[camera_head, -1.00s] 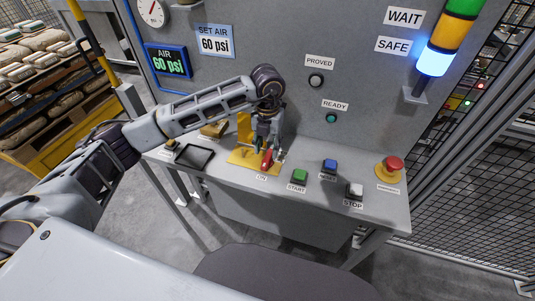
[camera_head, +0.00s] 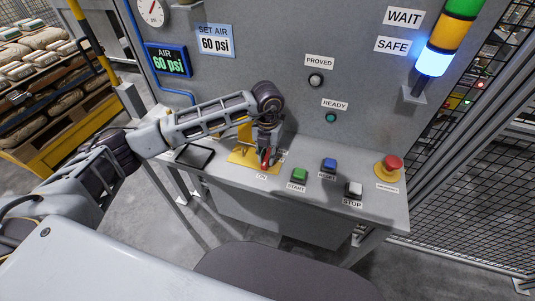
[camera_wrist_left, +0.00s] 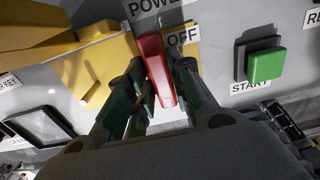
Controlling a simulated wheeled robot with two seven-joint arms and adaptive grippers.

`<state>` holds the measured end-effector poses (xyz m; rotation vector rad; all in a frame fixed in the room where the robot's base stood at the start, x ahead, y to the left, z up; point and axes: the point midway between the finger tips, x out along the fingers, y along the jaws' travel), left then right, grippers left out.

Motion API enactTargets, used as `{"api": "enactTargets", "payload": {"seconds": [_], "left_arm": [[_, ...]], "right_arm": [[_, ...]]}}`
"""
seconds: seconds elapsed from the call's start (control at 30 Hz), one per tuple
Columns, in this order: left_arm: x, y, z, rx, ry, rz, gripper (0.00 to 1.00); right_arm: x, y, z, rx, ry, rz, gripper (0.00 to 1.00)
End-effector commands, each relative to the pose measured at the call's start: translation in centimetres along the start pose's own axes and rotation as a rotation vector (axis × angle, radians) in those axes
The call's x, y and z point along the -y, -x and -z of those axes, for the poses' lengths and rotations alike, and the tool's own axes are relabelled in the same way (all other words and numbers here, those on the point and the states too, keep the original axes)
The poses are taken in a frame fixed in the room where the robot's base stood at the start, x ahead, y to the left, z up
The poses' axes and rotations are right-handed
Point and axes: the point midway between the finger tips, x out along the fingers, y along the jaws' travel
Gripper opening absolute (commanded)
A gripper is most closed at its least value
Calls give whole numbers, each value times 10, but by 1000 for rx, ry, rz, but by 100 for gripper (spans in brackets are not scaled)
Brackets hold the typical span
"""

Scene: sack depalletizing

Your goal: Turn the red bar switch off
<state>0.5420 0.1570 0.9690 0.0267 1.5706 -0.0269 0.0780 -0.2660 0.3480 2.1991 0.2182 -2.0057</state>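The red bar switch (camera_head: 266,157) is on a yellow plate (camera_head: 240,158) on the sloping desk of the grey panel. In the left wrist view the red bar (camera_wrist_left: 157,68) stands out toward the camera, with an OFF label (camera_wrist_left: 183,37) to its right. My left gripper (camera_head: 265,149) is down at the switch. In the left wrist view its two fingers (camera_wrist_left: 160,82) straddle the bar, one on each side. They look parted, with a gap visible on the left; contact on the right cannot be told. My right gripper is out of view.
A green START button (camera_head: 299,174), a blue button (camera_head: 329,165), a white STOP button (camera_head: 354,189) and a red mushroom button (camera_head: 392,163) lie to the right. A black-framed pad (camera_head: 194,156) is to the left. The stack light (camera_head: 433,62) glows blue.

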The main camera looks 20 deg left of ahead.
Motion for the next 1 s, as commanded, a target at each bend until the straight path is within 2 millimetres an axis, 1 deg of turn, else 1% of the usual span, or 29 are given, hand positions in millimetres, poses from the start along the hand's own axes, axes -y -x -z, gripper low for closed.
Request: {"api": "enactTargets", "payload": {"seconds": [0.03, 0.1, 0.13, 0.57, 0.77, 1.0], "left_arm": [[0, 0, 0, 0, 0, 0, 12], [0, 0, 0, 0, 0, 0, 2], [0, 0, 0, 0, 0, 0, 0], [0, 0, 0, 1, 45, 0, 0], [0, 0, 0, 1, 131, 1, 0], [0, 0, 0, 1, 292, 0, 0]], "right_arm": [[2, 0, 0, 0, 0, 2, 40], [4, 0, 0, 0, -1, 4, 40], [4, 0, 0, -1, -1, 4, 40], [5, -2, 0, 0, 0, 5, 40], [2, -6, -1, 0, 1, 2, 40], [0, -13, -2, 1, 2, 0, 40]]}}
